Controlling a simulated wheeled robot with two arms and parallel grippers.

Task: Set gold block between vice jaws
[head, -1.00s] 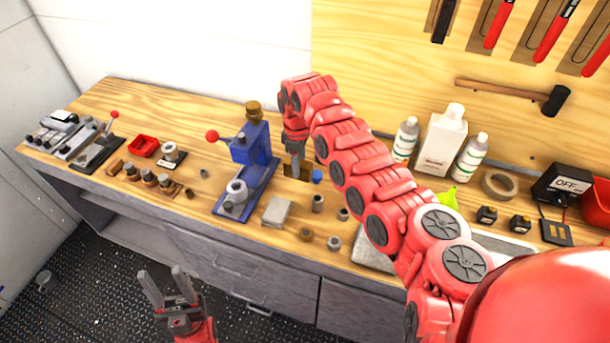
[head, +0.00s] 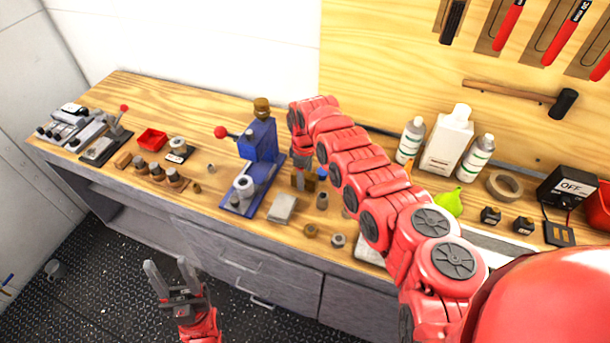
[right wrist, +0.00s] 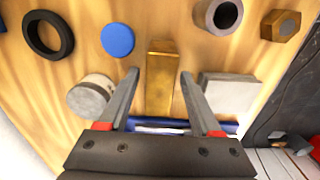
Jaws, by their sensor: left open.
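The gold block (right wrist: 160,85) stands on the wooden bench in the right wrist view, between the two fingers of my right gripper (right wrist: 158,76). The fingers are open, with a gap showing on each side of the block. In the head view my right gripper (head: 303,172) points down at the bench just right of the blue press, and the block is mostly hidden there. A grey metal device that looks like the vice (head: 75,125) sits at the bench's far left end. My left gripper (head: 167,268) is open and empty, in front of the bench above the dark floor.
A blue press (head: 259,140) with a red knob stands between the gripper and the bench's left end. A red tray (head: 152,138), a red-handled clamp (head: 105,145) and small cylinders lie left of it. A blue disc (right wrist: 118,40) and a grey block (right wrist: 228,93) are near the gold block.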

